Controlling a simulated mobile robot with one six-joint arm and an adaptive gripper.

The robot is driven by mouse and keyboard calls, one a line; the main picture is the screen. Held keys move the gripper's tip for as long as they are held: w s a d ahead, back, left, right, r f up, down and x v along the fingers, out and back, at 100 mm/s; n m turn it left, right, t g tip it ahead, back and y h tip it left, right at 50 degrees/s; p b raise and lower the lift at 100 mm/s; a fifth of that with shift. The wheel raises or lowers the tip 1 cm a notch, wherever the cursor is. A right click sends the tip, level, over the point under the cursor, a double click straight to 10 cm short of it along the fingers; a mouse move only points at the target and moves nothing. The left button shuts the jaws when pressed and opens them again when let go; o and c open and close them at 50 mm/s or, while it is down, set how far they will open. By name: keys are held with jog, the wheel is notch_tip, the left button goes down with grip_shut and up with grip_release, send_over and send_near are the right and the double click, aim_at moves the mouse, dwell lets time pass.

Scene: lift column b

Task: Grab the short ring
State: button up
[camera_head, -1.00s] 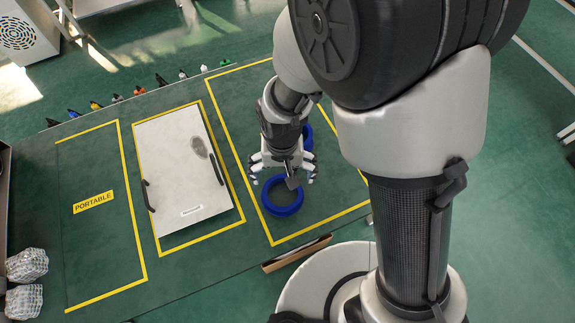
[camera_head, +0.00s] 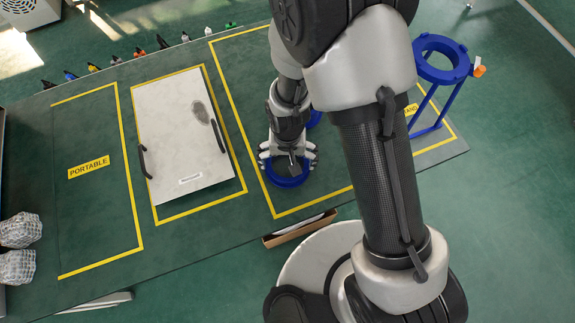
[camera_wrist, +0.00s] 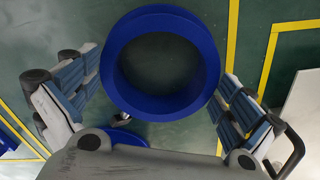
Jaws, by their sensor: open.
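A short blue ring (camera_head: 287,182) lies on the green table inside the right yellow outline. My gripper (camera_head: 288,160) is over it in the head view, pointing down, with its fingers spread and hiding the ring's far part. In the wrist view the ring (camera_wrist: 160,105) is seen from above as a full circle, with green floor of the table through its hole. The open gripper fingers (camera_wrist: 158,78) stand to its left and right, with nothing held. I cannot tell whether they touch it. Another blue piece (camera_head: 314,118) shows partly behind my arm.
A tall blue ring stand (camera_head: 440,60) with legs and an orange tip stands at the right of the table. A white board (camera_head: 180,150) with dark handles lies to the left. Several small bottles (camera_head: 140,52) line the back edge. The PORTABLE area (camera_head: 90,200) is bare.

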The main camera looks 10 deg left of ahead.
jog(key=shift+f, duration=0.5)
jog(key=shift+r, duration=0.1)
jog(key=shift+c, duration=0.4)
jog(key=c, duration=1)
